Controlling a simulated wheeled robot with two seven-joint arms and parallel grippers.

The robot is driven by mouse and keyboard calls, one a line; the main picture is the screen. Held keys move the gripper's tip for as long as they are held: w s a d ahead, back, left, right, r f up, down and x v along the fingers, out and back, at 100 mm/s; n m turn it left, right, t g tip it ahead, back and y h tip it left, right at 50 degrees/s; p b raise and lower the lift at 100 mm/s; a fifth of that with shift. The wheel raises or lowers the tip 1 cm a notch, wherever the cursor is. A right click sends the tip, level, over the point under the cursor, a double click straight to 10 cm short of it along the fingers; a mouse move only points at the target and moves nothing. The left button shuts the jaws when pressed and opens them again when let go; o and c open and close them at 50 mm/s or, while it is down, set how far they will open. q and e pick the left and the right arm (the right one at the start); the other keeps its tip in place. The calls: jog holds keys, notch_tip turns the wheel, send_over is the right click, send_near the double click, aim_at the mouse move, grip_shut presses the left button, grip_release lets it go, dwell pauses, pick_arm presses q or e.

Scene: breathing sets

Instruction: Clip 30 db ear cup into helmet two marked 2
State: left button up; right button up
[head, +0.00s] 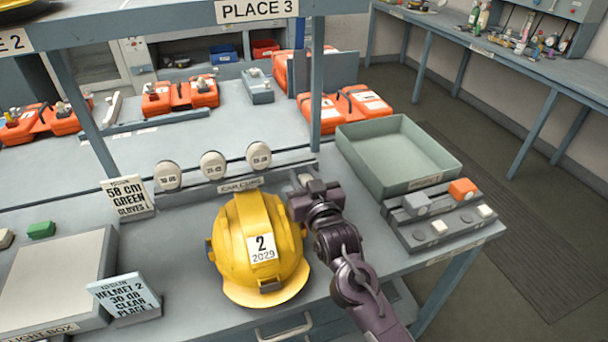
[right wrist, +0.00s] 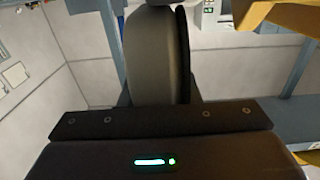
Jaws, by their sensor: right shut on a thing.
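The yellow helmet (head: 238,235), marked 2 and 2029, sits on the bench with its brim toward me. My right gripper (head: 308,183) is just right of the helmet, at its upper right side. It is shut on a pale grey ear cup with a black rim (right wrist: 158,60), which shows between the fingers in the right wrist view. A yellow edge of the helmet (right wrist: 285,15) is at the upper right there, apart from the cup in that picture. The held cup's dB mark is not visible. My left gripper is not in view.
Three pale round ear cups (head: 213,165) stand in a row behind the helmet. A card (head: 124,295) reads helmet 2, 30 dB, clear, place 1. A green-grey tray (head: 350,150) and a block with switches (head: 420,240) lie to the right. A shelf post (head: 316,90) rises behind my gripper.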

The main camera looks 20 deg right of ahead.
jog(key=shift+r, duration=0.1)
dwell(0.6)
jog(key=shift+p, duration=0.7)
dwell(0.8)
jog(key=shift+f+b, duration=1.2)
jog(key=shift+f, duration=1.05)
jog(key=o, duration=1.2)
jog(key=shift+s, duration=0.15)
jog(key=shift+s, duration=0.3)
jog(key=s+b, duration=0.2)
jog(key=s, duration=0.5)
